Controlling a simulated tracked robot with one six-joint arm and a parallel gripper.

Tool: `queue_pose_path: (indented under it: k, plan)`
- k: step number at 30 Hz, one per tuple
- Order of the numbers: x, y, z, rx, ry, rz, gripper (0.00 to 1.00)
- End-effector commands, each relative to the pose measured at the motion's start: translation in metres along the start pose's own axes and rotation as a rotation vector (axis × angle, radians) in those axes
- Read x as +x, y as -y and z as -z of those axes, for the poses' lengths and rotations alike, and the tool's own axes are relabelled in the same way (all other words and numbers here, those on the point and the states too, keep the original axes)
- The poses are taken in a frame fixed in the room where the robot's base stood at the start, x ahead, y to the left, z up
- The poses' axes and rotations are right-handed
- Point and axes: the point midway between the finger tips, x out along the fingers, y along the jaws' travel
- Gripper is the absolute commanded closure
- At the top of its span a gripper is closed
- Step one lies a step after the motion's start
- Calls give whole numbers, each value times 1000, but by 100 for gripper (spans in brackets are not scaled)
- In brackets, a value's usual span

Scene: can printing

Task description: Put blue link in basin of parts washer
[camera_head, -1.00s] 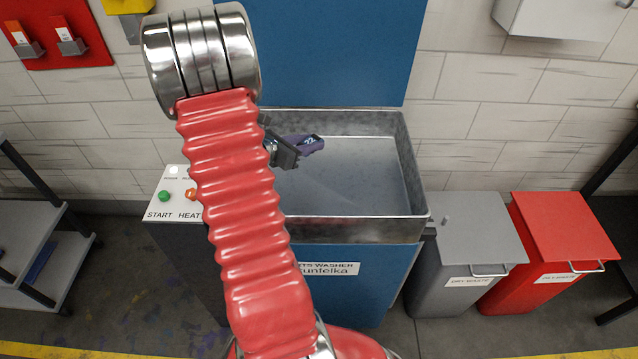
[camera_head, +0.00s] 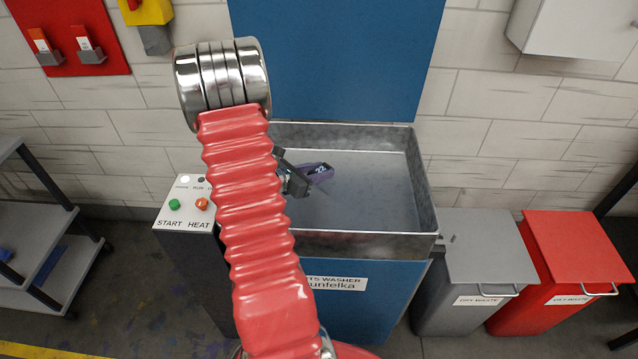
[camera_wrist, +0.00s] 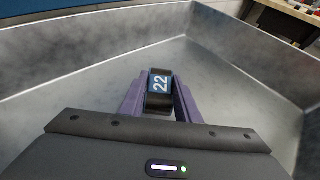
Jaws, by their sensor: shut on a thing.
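The blue link (camera_wrist: 159,84) is a small blue piece marked "22". In the wrist view it sits between the purple fingers of my gripper (camera_wrist: 160,98), which is shut on it. In the head view the link (camera_head: 321,169) shows at the tip of my gripper (camera_head: 312,176), partly hidden by the fingers. The parts washer has a grey metal basin (camera_head: 375,210) with raised walls and an open blue lid (camera_head: 340,60). My gripper and the link are over the left part of the basin, inside its rim. I cannot tell how high above the floor they are.
A panel with START and HEAT buttons (camera_head: 187,215) is left of the basin. A grey waste bin (camera_head: 480,245) and a red waste bin (camera_head: 572,250) stand to the right. A grey shelf (camera_head: 60,265) is at far left. Most of the basin floor is clear.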

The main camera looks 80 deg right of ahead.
Motion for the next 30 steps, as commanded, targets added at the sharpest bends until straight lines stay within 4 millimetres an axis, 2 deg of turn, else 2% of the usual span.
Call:
queue_pose_path:
  k: [13,26,27,30]
  plan:
    - [15,0,36,-3,0,0,94]
    - [16,-1,40,-1,0,-2,94]
    - [16,-1,40,-1,0,-2,69]
    - [16,-1,40,-1,0,-2,62]
